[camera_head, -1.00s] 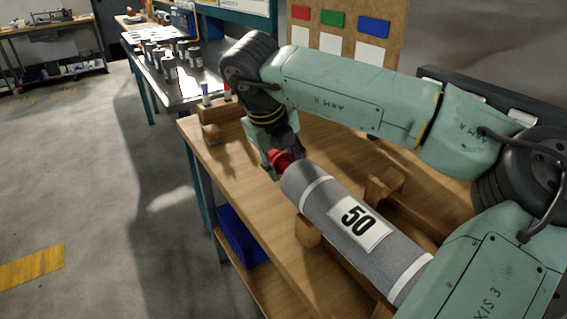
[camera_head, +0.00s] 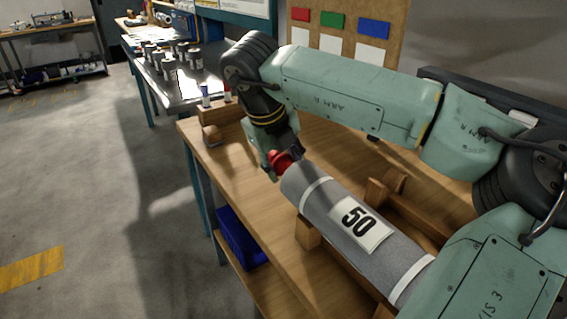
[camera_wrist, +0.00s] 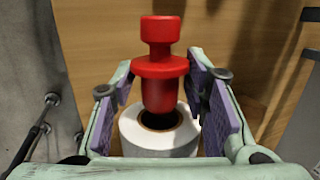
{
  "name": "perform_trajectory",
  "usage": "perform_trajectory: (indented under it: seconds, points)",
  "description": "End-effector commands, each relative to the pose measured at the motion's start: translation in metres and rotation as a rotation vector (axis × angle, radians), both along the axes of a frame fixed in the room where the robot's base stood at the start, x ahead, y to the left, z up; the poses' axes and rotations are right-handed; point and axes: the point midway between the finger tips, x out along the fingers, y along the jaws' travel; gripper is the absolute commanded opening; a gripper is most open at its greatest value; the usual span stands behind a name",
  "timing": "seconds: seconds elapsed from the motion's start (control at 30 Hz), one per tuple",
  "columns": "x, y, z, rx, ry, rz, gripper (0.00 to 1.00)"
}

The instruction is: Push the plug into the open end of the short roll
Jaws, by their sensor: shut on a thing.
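A red plug (camera_wrist: 160,68) with a wide flange and a knob shows in the wrist view between the purple pads of my gripper (camera_wrist: 161,88). My gripper is shut on it. The grey roll (camera_head: 322,201) marked 50 lies on wooden supports. Its pale end face (camera_wrist: 152,145) with a round dark hole shows in the wrist view. The plug's narrow nose overlaps the hole's far edge there; I cannot tell whether it is inside. In the head view the plug (camera_head: 281,160) is at the roll's far end, and the fingers partly hide it.
The roll and its wooden supports (camera_head: 308,233) stand on a wooden bench (camera_head: 225,168). A wooden block (camera_head: 208,120) stands at the bench's far left corner. A blue bin (camera_head: 240,240) sits on the shelf below. A metal table (camera_head: 185,90) with several cans stands behind.

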Motion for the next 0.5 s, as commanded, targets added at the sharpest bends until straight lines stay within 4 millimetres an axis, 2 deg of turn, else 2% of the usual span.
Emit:
perform_trajectory:
  seconds: [0.5]
  points:
    - [-0.0104,-0.0075,-0.0002,0.000,0.000,-0.001,0.09]
